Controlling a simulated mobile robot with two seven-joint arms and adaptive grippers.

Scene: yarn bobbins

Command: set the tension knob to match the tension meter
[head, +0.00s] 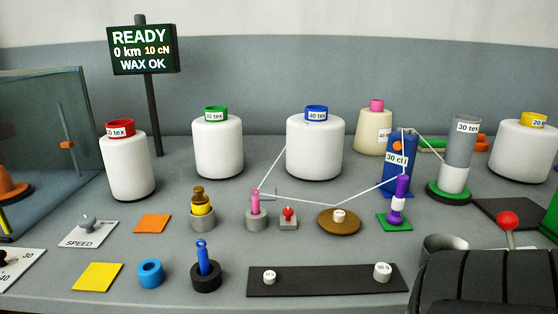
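A white dial plate (20,268) is cut off by the left edge of the head view; the numbers 30 and 40 show on it. Only a sliver of its dark knob (2,257) is visible, so its pointer setting cannot be told. A blue upright block (400,176) stands right of centre, with a label that seems to read 30 cN, partly cut off. White yarn runs to its top. The display (143,50) at back left reads READY, 0 km, 10 cN, WAX OK. Neither of my grippers shows.
A SPEED knob (88,221) sits on its own plate nearby. Yarn crosses the middle past a pink post (255,203) and a brown disc (339,222). Several bobbins line the back. A dark ribbed shape (480,285) hides the near right corner.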

